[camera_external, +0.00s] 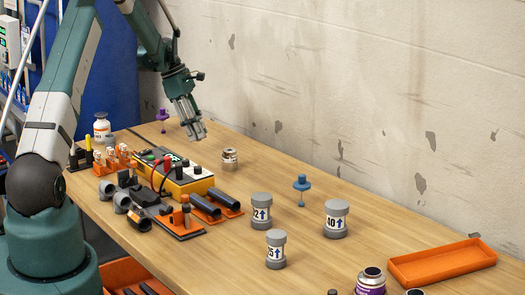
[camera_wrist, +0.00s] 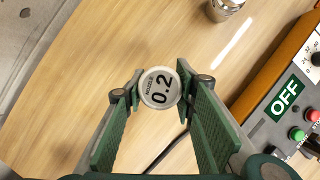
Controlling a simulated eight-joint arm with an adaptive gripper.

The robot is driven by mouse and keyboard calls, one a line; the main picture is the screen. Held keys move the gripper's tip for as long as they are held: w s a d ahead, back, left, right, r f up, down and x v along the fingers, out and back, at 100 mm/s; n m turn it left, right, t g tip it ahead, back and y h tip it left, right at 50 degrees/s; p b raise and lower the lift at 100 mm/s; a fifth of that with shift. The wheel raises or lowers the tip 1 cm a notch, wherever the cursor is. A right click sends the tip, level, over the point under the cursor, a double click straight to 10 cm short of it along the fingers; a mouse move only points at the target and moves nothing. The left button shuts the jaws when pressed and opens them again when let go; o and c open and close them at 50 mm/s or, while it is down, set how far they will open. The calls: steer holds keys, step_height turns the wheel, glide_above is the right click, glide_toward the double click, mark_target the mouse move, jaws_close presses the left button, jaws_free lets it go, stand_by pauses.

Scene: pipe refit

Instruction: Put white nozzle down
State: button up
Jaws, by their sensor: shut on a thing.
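The white nozzle (camera_wrist: 160,87) shows in the wrist view as a round pale disc marked "NOZZLE 0.2". My gripper (camera_wrist: 160,90) is shut on it, one green finger on each side. In the external view my gripper (camera_external: 199,134) points down above the far part of the wooden table (camera_external: 335,265). There the nozzle cannot be made out clearly between the fingers. The wrist view shows bare wood around it; whether it touches the table I cannot tell.
A purple nozzle-like piece (camera_external: 162,116) stands left of my gripper. A small metallic jar (camera_external: 229,159) and a yellow control box (camera_external: 180,177) stand nearer the camera. A blue piece (camera_external: 301,184), grey labelled pots (camera_external: 335,220) and an orange tray (camera_external: 440,263) are further right.

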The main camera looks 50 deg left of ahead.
steer(key=shift+f, duration=1.85)
steer(key=shift+f+b, duration=0.2)
steer(key=shift+b, duration=0.2)
steer(key=o, duration=0.8)
steer(key=shift+r, duration=0.15)
steer(key=p+v, duration=0.1)
steer(key=v, duration=1.1)
